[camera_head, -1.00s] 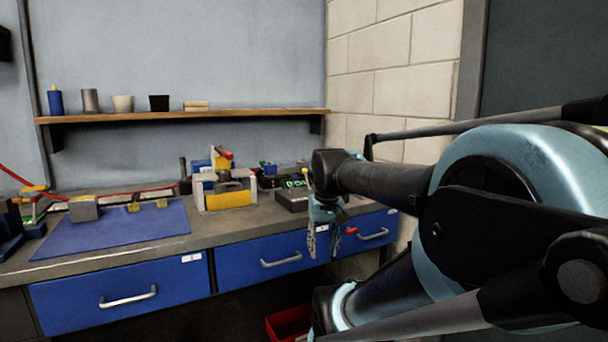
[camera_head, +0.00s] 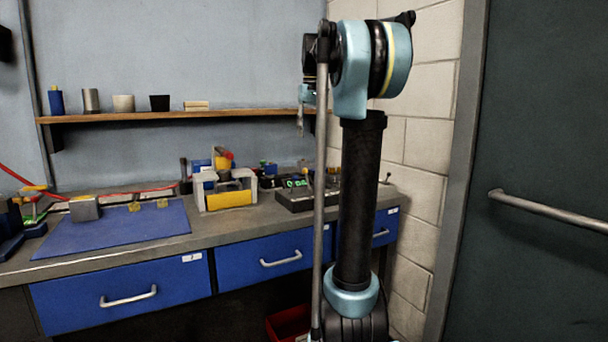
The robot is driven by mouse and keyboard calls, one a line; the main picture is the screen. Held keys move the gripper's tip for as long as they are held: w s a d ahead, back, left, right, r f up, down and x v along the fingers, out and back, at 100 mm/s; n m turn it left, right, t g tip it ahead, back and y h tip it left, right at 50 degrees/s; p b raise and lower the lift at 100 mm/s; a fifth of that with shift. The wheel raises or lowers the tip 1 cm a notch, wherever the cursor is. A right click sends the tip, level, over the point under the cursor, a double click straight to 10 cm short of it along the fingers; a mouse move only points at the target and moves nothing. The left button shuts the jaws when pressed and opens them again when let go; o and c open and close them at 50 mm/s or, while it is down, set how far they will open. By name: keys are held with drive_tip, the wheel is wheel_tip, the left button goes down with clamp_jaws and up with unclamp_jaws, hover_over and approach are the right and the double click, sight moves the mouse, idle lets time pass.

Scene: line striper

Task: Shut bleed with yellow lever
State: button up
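A yellow lever (camera_head: 36,188) shows at the far left of the bench, near a red hose and a green part; it is too small to tell whether it is the bleed lever or how it is set. My gripper (camera_head: 300,122) hangs high in front of the wall, at the right end of the shelf and far to the right of that lever. Only a narrow side of it shows beside my arm, so its fingers cannot be told apart. I see nothing held in it.
A blue mat (camera_head: 120,228) lies on the bench with a grey block (camera_head: 84,208) on it. A grey-and-yellow machine (camera_head: 228,190) and a device with a green display (camera_head: 297,184) stand to its right. A shelf (camera_head: 180,115) holds cups. A red bin (camera_head: 290,322) is below.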

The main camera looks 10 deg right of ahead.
sight(305, 171)
drive_tip(key=f, duration=0.5)
drive_tip(key=w+f, duration=0.1)
drive_tip(key=f, duration=0.4)
drive_tip(key=w+a+f, duration=0.1)
drive_tip(key=f, duration=0.4)
drive_tip(key=shift+w+f, duration=0.2)
drive_tip(key=shift+f, duration=0.1)
drive_tip(key=shift+c, duration=0.4)
clamp_jaws()
